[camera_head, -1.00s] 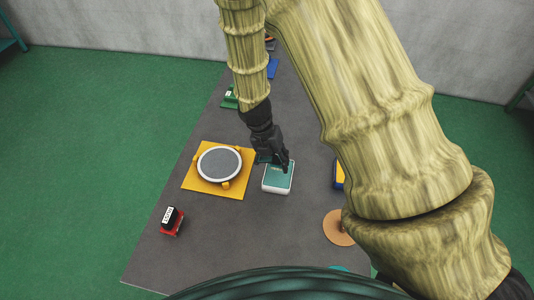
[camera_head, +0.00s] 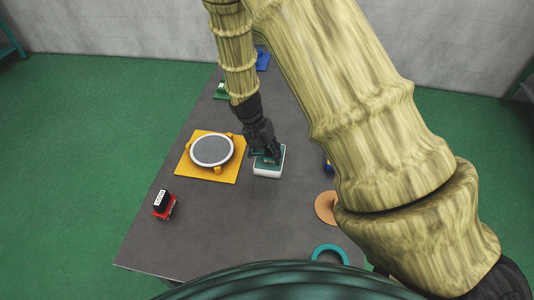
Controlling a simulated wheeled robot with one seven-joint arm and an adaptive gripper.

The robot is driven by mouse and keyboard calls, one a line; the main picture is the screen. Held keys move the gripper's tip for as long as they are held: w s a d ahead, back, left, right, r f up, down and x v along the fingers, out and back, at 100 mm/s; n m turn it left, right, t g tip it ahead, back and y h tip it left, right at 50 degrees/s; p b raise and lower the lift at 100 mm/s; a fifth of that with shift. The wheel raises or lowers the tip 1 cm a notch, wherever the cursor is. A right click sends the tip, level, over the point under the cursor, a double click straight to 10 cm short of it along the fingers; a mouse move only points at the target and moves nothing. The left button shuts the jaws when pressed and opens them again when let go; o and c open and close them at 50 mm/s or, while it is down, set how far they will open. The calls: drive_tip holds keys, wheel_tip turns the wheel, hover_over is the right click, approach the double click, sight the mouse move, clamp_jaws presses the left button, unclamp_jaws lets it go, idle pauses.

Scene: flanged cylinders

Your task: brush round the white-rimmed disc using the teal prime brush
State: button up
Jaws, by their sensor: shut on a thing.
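The white-rimmed disc (camera_head: 211,151) has a grey face and lies flat on a yellow square plate (camera_head: 223,176) with yellow lugs around its rim. My gripper (camera_head: 272,156) is right of the disc, pointing down over a small white box with a teal top (camera_head: 268,173). It is shut on a teal piece (camera_head: 256,152), which looks like the teal prime brush. The fingers hide most of it. I cannot tell whether the brush touches the box. The brush is apart from the disc.
A red block with a black-and-white top (camera_head: 163,205) stands front left. A tan disc (camera_head: 325,208) and a teal ring (camera_head: 330,252) lie front right. Green (camera_head: 220,91) and blue (camera_head: 262,60) items are at the back. The grey table is bare front centre. My arm hides the right side.

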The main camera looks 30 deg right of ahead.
drive_tip(key=shift+s+r, duration=0.2)
drive_tip(key=shift+s, duration=0.05)
drive_tip(key=shift+w+f, duration=0.55)
drive_tip(key=shift+w, duration=0.3)
drive_tip(key=shift+s+r, duration=0.15)
drive_tip(key=shift+s, duration=0.3)
drive_tip(key=shift+w+f, duration=0.25)
drive_tip(key=shift+s, duration=0.1)
drive_tip(key=shift+f, duration=0.1)
drive_tip(key=shift+f, duration=0.1)
idle(1.1)
